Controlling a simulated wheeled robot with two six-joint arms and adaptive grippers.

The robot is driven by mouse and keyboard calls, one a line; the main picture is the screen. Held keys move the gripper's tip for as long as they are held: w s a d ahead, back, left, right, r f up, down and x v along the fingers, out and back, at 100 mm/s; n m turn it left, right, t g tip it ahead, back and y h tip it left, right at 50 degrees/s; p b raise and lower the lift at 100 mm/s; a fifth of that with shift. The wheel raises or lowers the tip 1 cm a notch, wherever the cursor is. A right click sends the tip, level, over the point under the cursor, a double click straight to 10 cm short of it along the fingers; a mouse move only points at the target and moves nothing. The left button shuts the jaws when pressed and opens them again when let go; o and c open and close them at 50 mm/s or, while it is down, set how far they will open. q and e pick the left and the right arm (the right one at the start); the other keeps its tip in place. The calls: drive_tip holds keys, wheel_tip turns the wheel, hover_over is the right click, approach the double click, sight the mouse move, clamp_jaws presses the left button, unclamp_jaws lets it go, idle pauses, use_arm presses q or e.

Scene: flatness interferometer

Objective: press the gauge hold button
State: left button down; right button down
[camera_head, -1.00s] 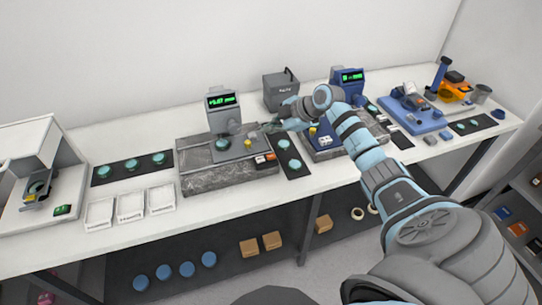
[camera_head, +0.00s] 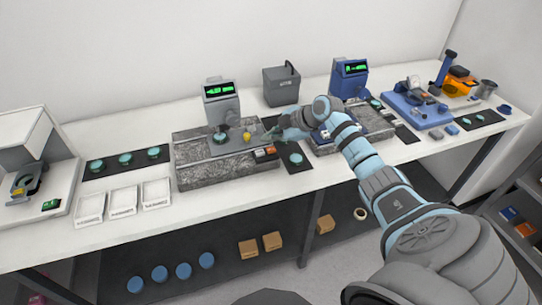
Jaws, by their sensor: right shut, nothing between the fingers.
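A grey gauge (camera_head: 220,108) with a green-lit display stands on a speckled stone base (camera_head: 205,178) left of centre. A small yellow knob (camera_head: 247,137) is on the base's right side. A small box with orange and white buttons (camera_head: 264,152) sits at the base's front right; I cannot tell which is the hold button. My right gripper (camera_head: 263,134) is shut and empty, just above and behind these buttons, apart from them as far as I can see. A second, blue gauge (camera_head: 349,82) stands farther right, its base partly hidden by my right arm. My left gripper is out of view.
A dark mat (camera_head: 297,168) with green discs lies right of the stone base. White trays (camera_head: 123,199) and another disc mat (camera_head: 110,173) lie left. A grey bin (camera_head: 281,87) stands behind. A blue fixture (camera_head: 420,112) sits at the right.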

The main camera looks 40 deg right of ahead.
sight(270, 151)
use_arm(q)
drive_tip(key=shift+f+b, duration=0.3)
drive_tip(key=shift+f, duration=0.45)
use_arm(e)
drive_tip(key=shift+f, duration=0.85)
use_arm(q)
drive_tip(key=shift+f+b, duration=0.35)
use_arm(e)
drive_tip(key=shift+f, duration=0.4)
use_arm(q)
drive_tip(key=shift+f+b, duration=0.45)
use_arm(e)
drive_tip(key=shift+f, duration=0.45)
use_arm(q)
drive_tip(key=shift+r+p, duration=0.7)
use_arm(e)
drive_tip(key=shift+r, duration=0.9)
